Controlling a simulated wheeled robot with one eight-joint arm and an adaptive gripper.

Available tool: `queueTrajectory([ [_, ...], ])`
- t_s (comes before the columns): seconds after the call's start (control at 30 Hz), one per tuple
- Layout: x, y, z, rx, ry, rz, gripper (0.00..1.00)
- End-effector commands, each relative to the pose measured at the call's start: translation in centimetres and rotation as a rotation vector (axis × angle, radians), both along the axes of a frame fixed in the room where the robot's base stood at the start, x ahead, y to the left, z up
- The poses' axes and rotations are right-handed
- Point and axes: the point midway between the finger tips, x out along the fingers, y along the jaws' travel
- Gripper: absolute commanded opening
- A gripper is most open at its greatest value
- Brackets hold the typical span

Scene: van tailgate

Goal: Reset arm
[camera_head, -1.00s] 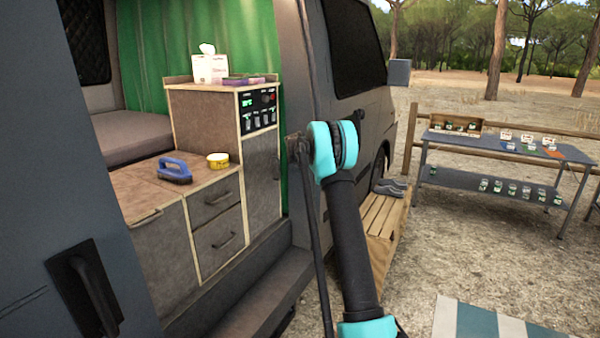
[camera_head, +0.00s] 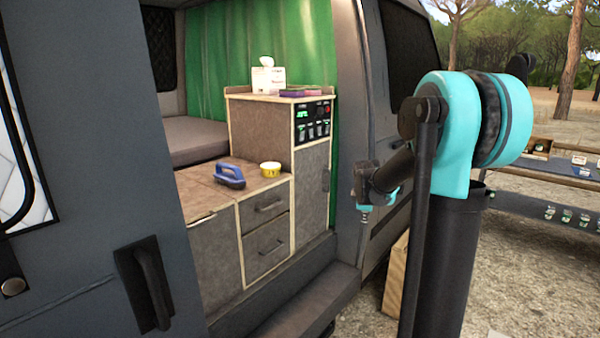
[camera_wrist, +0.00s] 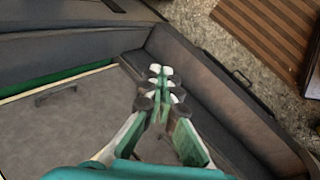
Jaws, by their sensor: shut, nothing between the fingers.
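My arm rises large and close on the right of the head view, with teal joints and dark links. Its far end, with a small teal part and a pale tip, is by the van's door edge. In the wrist view my gripper (camera_wrist: 161,90) has its fingers together, with nothing between them. Below it are the grey van step and a drawer front with a dark handle (camera_wrist: 62,92).
A blue brush (camera_head: 229,175) and a yellow tub (camera_head: 270,169) stand on the van's low counter. A tissue box (camera_head: 268,78) stands on the taller cabinet (camera_head: 312,180). A table (camera_head: 560,170) with small items stands outside at right. A striped mat or slatted surface (camera_wrist: 270,35) shows in the wrist view.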

Motion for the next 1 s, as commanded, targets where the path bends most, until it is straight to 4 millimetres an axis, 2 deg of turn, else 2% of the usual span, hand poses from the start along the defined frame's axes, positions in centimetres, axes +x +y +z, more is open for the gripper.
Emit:
queueTrajectory([
  [0.03, -2.9, 0.3, -0.6, 0.056, -0.002, -0.075, 0.0],
  [0.3, -17.0, 2.0, -4.7, 0.364, 0.004, -0.527, 0.0],
  [0.4, -22.2, 2.6, -6.7, 0.466, 0.013, -0.696, 0.0],
  [0.53, -27.8, 3.3, -9.2, 0.574, 0.025, -0.889, 0.0],
  [0.63, -30.8, 3.7, -10.6, 0.632, 0.033, -0.997, 0.0],
  [0.73, -32.6, 3.9, -11.5, 0.663, 0.038, -1.063, 0.0],
  [1.0, -33.2, 4.1, -11.8, 0.677, 0.04, -1.091, 0.0],
])
